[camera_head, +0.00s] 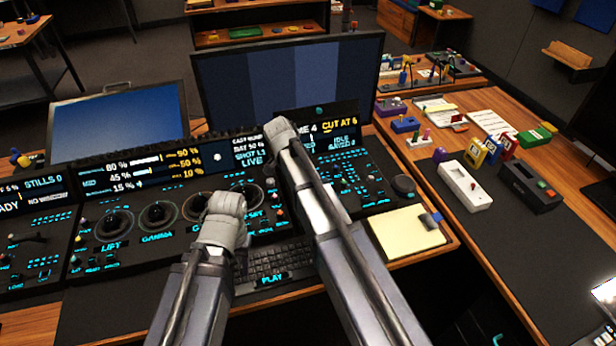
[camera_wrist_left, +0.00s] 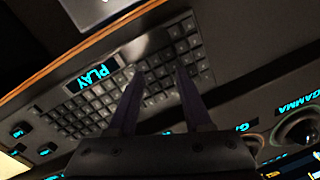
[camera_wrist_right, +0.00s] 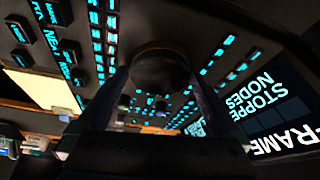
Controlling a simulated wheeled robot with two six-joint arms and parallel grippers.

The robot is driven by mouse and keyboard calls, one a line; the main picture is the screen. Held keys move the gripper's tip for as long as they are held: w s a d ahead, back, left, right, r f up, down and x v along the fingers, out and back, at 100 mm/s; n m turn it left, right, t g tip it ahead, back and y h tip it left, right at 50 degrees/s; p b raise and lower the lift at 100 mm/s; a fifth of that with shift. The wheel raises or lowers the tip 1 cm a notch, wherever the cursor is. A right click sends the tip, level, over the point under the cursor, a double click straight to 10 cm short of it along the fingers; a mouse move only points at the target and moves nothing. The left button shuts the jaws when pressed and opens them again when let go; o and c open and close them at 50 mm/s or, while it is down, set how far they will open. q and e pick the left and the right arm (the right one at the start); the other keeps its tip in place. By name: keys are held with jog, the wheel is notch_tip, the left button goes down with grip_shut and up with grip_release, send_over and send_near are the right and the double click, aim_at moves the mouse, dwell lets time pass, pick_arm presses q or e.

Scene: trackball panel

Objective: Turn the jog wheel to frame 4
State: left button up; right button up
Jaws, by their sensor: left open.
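A dark round wheel (camera_wrist_right: 160,70) stands between the fingers of my right gripper (camera_wrist_right: 160,85) in the right wrist view. It looks like the jog wheel; my right arm seems to hide it in the head view. I cannot tell whether the fingers touch it. The display there shows part of "FRAME" (camera_wrist_right: 285,138) and "STOPPE". In the head view the screen (camera_head: 330,130) reads "ME 4" and "CUT AT 6", partly covered by my arm. My left gripper (camera_wrist_left: 160,80) is open and empty over the keyboard (camera_wrist_left: 100,105); the keyboard also shows in the head view (camera_head: 270,262).
Dark trackballs (camera_head: 158,216) line the panel's left half. Another dark round knob (camera_head: 403,185) sits at the panel's right end, behind a notepad (camera_head: 405,232). A large monitor (camera_head: 290,80) stands behind. A side table at right holds several small devices (camera_head: 465,185).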

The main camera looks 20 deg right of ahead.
jog(key=p+v, duration=0.7)
jog(key=v, duration=0.1)
pick_arm(q)
notch_tip(320, 180, up, 7)
pick_arm(e)
jog(key=shift+f, duration=0.1)
